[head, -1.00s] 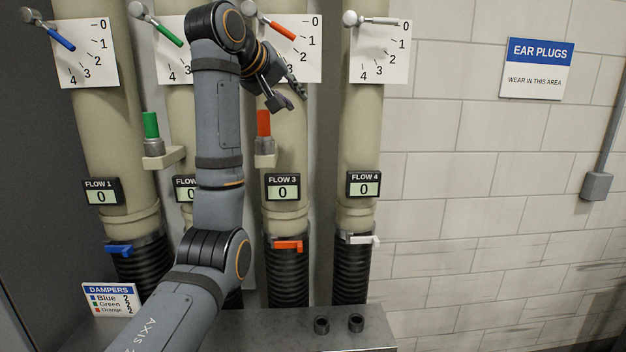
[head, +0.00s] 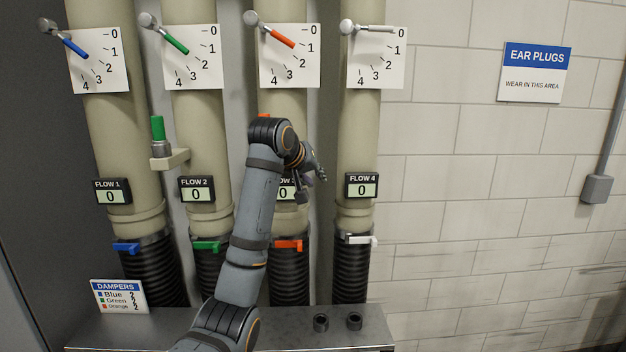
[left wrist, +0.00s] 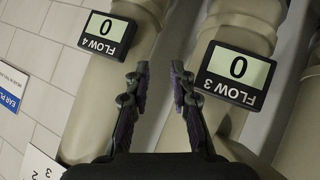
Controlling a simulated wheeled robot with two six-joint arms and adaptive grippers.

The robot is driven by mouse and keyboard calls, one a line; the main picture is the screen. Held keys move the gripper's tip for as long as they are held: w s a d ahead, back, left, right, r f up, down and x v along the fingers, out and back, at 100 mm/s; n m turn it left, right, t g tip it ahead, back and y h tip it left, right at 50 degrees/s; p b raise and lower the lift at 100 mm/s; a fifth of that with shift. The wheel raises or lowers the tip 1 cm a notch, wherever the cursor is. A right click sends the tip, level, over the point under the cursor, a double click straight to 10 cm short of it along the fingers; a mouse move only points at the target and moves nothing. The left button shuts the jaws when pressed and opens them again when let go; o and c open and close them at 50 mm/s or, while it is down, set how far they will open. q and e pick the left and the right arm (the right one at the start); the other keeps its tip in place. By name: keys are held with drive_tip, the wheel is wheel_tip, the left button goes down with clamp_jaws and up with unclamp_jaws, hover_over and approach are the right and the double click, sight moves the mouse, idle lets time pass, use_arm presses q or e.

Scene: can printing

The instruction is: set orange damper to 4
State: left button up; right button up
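The orange damper lever (head: 283,38) is on the third pipe in the head view, over a white dial marked 0 to 4. It points between 1 and 2, closer to 1. The FLOW 3 display (left wrist: 239,73) reads 0 in the left wrist view; in the head view my arm partly covers it. My left gripper (head: 313,187) is well below the dial, just right of that display. In the left wrist view my left gripper (left wrist: 160,78) is open and empty, its fingers apart. My right gripper is not in view.
Blue (head: 75,48), green (head: 176,44) and white (head: 376,29) levers sit on neighbouring dials. An orange-handled latch (head: 288,244) is low on the third pipe. A green-topped peg (head: 157,128) stands on a bracket.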

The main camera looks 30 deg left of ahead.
sight(272, 33)
use_arm(q)
drive_tip(key=shift+f, duration=0.15)
drive_tip(key=c, duration=0.4)
drive_tip(key=shift+r, duration=0.2)
clamp_jaws()
drive_tip(key=s+a+r+m+t+y+b, duration=0.15)
drive_tip(key=s+r+m+t, duration=0.4)
drive_tip(key=r, duration=1.05)
drive_tip(key=s+r+m+t+y+b, duration=0.1)
drive_tip(key=s+r+m+t+y, duration=0.35)
drive_tip(key=r, duration=1.15)
drive_tip(key=w+a+r+t+h+p, duration=0.1)
drive_tip(key=w+a+r+p, duration=0.1)
drive_tip(key=w+r+p, duration=0.45)
drive_tip(key=shift+m+t, duration=0.3)
drive_tip(key=shift+w+a+f+p, duration=0.15)
drive_tip(key=shift+a+f+p, duration=0.3)
drive_tip(key=shift+f, duration=0.5)
drive_tip(key=shift+w+a+f+p, duration=0.15)
drive_tip(key=shift+a+f+p, duration=0.2)
drive_tip(key=shift+f, duration=0.65)
drive_tip(key=shift+w+a+f+p, duration=0.15)
drive_tip(key=shift+a+f+p, duration=0.3)
drive_tip(key=shift+f, duration=0.5)
